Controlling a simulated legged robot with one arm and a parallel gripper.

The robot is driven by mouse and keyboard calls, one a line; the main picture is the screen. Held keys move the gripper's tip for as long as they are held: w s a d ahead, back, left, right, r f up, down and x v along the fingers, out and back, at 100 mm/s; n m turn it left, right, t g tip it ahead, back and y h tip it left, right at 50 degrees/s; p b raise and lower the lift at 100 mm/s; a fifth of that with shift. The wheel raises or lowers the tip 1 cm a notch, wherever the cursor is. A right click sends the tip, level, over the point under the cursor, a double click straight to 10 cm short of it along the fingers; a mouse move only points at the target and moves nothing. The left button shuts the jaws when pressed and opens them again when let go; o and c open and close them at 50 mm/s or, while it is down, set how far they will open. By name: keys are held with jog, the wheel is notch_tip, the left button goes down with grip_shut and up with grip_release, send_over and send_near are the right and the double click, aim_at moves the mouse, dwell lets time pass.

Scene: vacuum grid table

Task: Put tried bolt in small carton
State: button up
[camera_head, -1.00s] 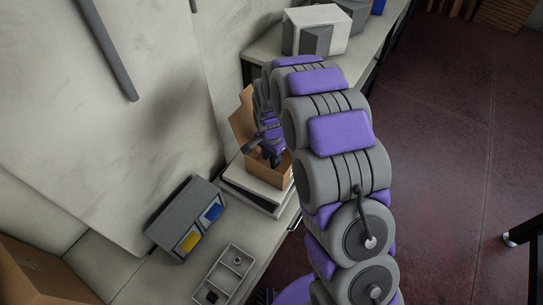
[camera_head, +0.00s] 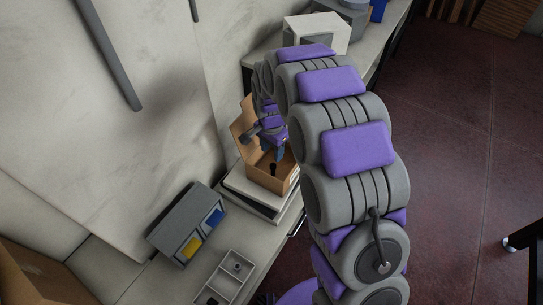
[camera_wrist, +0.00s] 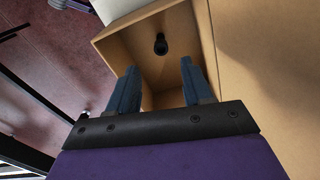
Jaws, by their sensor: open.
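The small carton (camera_head: 262,181) is a brown open box with its flap up, standing on a pale flat stack. It also fills the upper part of the wrist view (camera_wrist: 122,52). A dark bolt with a rounded head (camera_wrist: 160,44) is inside the carton, apart from my fingers. It shows as a small dark shape in the head view (camera_head: 273,168). My gripper (camera_wrist: 159,70) is open and empty, with its two blue-grey fingers at the carton's opening. In the head view my gripper (camera_head: 278,152) is just above the carton, partly hidden by my arm.
A grey divided tray (camera_head: 224,278) with small dark pieces lies on the bench at the front. A grey unit with yellow and blue fronts (camera_head: 187,222) stands beside it. A white box (camera_head: 317,31) is farther back. The wall is close on the left.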

jog(key=s+d+r+n+g, duration=0.15)
jog(key=s+d+r, duration=0.25)
jog(key=s+r, duration=0.4)
jog(key=s+d+r+n, duration=0.3)
jog(key=s+d+r, duration=0.2)
jog(key=s+r, duration=0.3)
jog(key=s+d+n, duration=0.3)
jog(key=s+n, duration=0.1)
jog(key=s, duration=1.7)
jog(key=shift+s+d+r+g, duration=0.15)
jog(key=shift+s+d+g, duration=0.05)
jog(key=shift+g, duration=0.15)
jog(key=shift+n, duration=0.35)
